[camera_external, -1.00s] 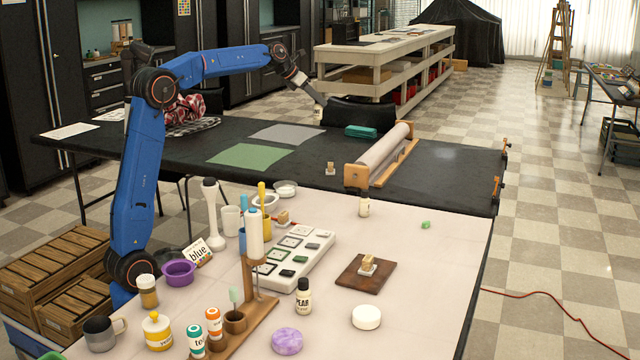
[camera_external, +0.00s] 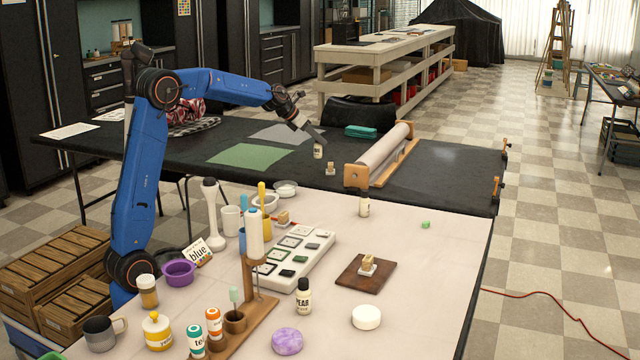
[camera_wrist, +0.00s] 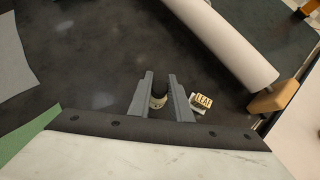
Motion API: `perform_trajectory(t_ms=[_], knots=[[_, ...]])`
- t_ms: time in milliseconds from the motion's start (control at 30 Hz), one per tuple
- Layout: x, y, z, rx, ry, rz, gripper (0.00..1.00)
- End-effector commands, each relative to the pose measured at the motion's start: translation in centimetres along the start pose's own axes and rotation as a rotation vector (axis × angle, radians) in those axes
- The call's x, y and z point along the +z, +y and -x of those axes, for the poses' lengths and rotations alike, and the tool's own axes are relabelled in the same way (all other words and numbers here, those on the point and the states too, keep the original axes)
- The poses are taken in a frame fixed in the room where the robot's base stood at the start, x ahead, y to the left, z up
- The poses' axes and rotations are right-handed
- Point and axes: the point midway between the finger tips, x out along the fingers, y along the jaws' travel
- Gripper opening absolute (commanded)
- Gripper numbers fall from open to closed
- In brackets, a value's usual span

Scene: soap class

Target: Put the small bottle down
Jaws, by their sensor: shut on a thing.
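The small bottle (camera_external: 318,151) is pale with a dark top and stands about upright in my gripper (camera_external: 318,138), over the dark table (camera_external: 430,170). I cannot tell whether its base touches the table. In the wrist view my gripper (camera_wrist: 160,84) has its two grey fingers shut on either side of the small bottle (camera_wrist: 158,101), and its lower part shows between them. Beside it on the dark table is a small stamp block marked "LEAF" (camera_wrist: 203,101), also seen in the external view (camera_external: 330,171).
A wooden-framed roller (camera_external: 385,152) stands to the right of the bottle. A teal box (camera_external: 361,132) lies behind, and green (camera_external: 250,157) and grey (camera_external: 287,134) sheets lie to the left. The light table in front holds several bottles, stamps and cups.

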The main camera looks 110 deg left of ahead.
Motion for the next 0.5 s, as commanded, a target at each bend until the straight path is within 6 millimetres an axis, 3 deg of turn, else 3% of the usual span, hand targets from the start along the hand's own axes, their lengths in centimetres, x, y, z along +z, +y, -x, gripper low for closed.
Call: perform_trajectory(t_ms=[200,500], knots=[[-2.0,0.0,-1.9,-0.001,0.003,0.000,0.00],[-2.2,0.0,-2.1,0.000,0.001,-0.001,0.00]])
